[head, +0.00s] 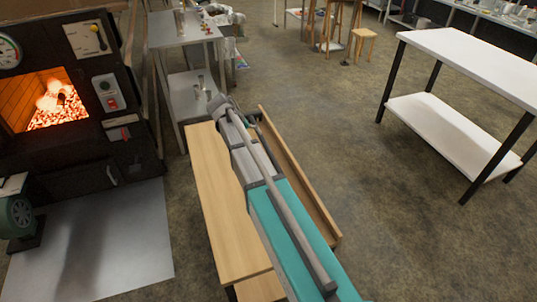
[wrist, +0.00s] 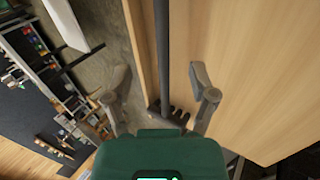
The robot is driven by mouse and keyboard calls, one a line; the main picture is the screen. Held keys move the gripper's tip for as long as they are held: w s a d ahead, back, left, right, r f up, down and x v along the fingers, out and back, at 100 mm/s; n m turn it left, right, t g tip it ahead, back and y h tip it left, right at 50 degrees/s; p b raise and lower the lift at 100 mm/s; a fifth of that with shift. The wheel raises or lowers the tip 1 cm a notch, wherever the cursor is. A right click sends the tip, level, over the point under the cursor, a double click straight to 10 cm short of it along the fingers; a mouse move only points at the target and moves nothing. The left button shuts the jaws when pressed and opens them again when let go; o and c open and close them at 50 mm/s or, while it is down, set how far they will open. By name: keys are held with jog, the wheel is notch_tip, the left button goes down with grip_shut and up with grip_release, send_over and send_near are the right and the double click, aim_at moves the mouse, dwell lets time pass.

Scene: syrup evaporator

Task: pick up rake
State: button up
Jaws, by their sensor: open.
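The rake shows in the wrist view as a dark straight handle (wrist: 162,45) with a short toothed head (wrist: 170,113) close to my gripper. It lies along the light wooden bench (wrist: 240,70), near its edge. My gripper (wrist: 161,80) is open, with one finger on each side of the handle. I see no finger touching the rake. In the head view my arm reaches over the wooden bench (head: 220,190), and I cannot make out the rake or the fingers clearly behind it.
A lit furnace (head: 130,160) stands at the left, with a grey metal table (head: 175,33) beyond the bench. A white two-level table (head: 480,65) stands at the right. Open floor (head: 340,130) lies between it and the bench.

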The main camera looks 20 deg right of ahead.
aim_at(269, 154)
dwell(0.4)
jog(key=shift+b+x, duration=3.55)
jog(key=shift+x, duration=0.8)
jog(key=shift+d+f, duration=0.1)
jog(key=f+b, duration=0.1)
jog(key=d+f+b, duration=0.1)
jog(key=f+b, duration=0.1)
jog(key=shift+s+d, duration=0.2)
jog(key=shift+s, duration=0.2)
jog(key=shift+b+x, duration=0.75)
jog(key=shift+x, duration=0.1)
jog(key=shift+r, duration=0.1)
grip_shut()
